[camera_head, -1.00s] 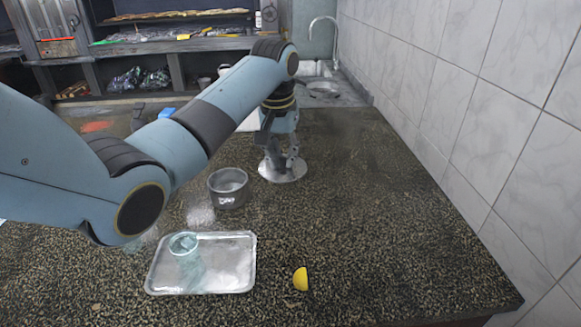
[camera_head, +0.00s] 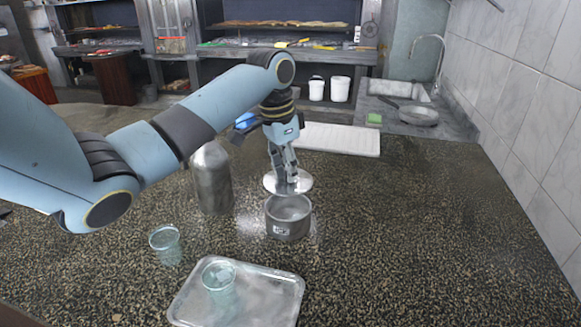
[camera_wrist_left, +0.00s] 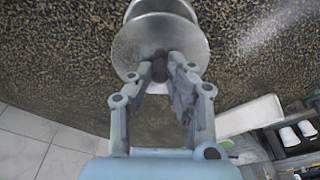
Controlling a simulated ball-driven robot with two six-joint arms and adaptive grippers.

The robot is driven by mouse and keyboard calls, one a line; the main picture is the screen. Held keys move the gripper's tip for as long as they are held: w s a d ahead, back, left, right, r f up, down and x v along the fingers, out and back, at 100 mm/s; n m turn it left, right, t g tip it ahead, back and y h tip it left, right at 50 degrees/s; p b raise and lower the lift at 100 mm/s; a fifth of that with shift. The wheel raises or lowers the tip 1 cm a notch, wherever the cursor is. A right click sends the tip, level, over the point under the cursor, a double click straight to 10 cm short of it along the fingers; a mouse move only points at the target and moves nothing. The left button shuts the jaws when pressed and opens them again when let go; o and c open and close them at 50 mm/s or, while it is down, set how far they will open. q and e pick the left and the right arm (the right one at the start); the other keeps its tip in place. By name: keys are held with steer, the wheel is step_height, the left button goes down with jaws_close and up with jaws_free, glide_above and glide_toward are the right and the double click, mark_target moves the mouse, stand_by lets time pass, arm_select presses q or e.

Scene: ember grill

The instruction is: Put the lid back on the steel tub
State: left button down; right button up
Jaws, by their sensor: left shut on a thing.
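The steel tub (camera_head: 288,222) stands open on the dark speckled counter, with a small label on its front. My left gripper (camera_head: 286,179) is shut on the knob of the round steel lid (camera_head: 305,184), just behind the tub in the head view. The lid looks roughly level, and its near edge meets the tub's far rim in the picture; its exact height is hard to tell. In the left wrist view the gripper (camera_wrist_left: 170,68) pinches the dark knob of the lid (camera_wrist_left: 135,40), and the lid partly hides the tub (camera_wrist_left: 160,6). My right gripper is out of view.
A metal tray (camera_head: 260,303) with a glass (camera_head: 219,279) lies in front of the tub. Another glass (camera_head: 166,244) and a tall steel canister (camera_head: 212,180) stand to the left. A white board (camera_head: 340,139) lies behind. The counter right of the tub is clear.

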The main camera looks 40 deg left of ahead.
mark_target(286, 181)
arm_select(q)
step_height(286, 181, down, 4)
steer(key=b, duration=0.4)
steer(key=shift+r, duration=0.15)
steer(key=shift+f+b, duration=0.4)
steer(key=shift+f, duration=0.65)
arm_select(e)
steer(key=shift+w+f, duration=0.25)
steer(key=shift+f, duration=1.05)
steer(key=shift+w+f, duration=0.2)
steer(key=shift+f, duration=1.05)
arm_select(q)
steer(key=shift+r+p, duration=0.1)
steer(key=shift+p, duration=0.95)
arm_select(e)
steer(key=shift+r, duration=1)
arm_select(q)
steer(key=shift+f+p, duration=0.2)
steer(key=shift+p, duration=0.85)
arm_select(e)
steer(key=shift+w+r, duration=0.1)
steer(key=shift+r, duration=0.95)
arm_select(q)
steer(key=c, duration=1.2)
jaws_free()
steer(key=shift+o, duration=0.5)
